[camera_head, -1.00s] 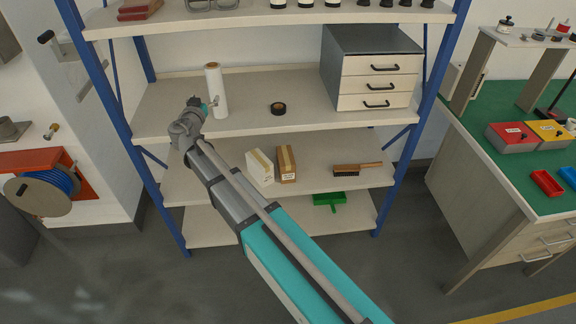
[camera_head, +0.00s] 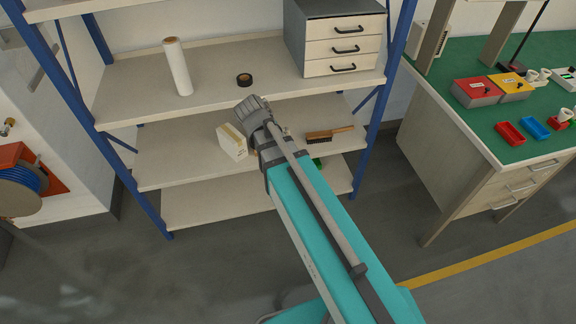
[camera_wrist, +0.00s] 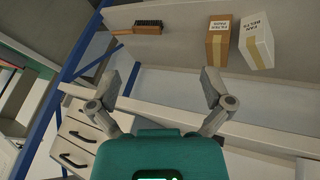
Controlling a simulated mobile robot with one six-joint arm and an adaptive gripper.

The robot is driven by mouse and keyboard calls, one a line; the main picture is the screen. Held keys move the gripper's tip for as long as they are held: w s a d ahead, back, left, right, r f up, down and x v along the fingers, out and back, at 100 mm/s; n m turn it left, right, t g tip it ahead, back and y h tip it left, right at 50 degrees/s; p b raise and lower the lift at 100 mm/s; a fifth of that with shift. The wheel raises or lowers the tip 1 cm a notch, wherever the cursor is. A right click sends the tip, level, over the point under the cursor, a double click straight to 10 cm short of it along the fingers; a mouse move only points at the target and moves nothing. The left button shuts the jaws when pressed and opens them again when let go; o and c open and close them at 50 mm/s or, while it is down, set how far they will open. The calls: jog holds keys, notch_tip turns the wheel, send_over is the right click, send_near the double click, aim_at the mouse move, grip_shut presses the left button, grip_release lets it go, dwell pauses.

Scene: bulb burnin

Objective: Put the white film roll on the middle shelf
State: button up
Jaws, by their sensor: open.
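The white film roll (camera_head: 177,66) stands upright on the shelf board (camera_head: 135,92) that also bears the drawer unit, toward its left end. It is apart from my gripper and is not seen in the wrist view. My gripper is to the right of the roll in the head view, over the front of the shelves, with its fingertips hidden there. The wrist view shows my gripper (camera_wrist: 168,82) open and empty, its two fingers spread wide. The shelf board below (camera_head: 160,172) also shows in the wrist view (camera_wrist: 180,18).
A black tape roll (camera_head: 244,80) and a drawer unit (camera_head: 343,45) share the film roll's board. Below are a white box (camera_head: 232,142), a brown box (camera_wrist: 219,42) and a brush (camera_head: 328,133). Blue posts (camera_head: 378,95) frame the shelves. A green-topped workbench (camera_head: 530,145) stands at right.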

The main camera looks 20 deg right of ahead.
jog(key=s+f+n+g+y, duration=0.2)
jog(key=s+n+g+y, duration=0.1)
jog(key=s, duration=0.8)
jog(key=shift+d+f+y, duration=0.2)
jog(key=shift+d+y, duration=0.25)
jog(key=shift+y, duration=0.35)
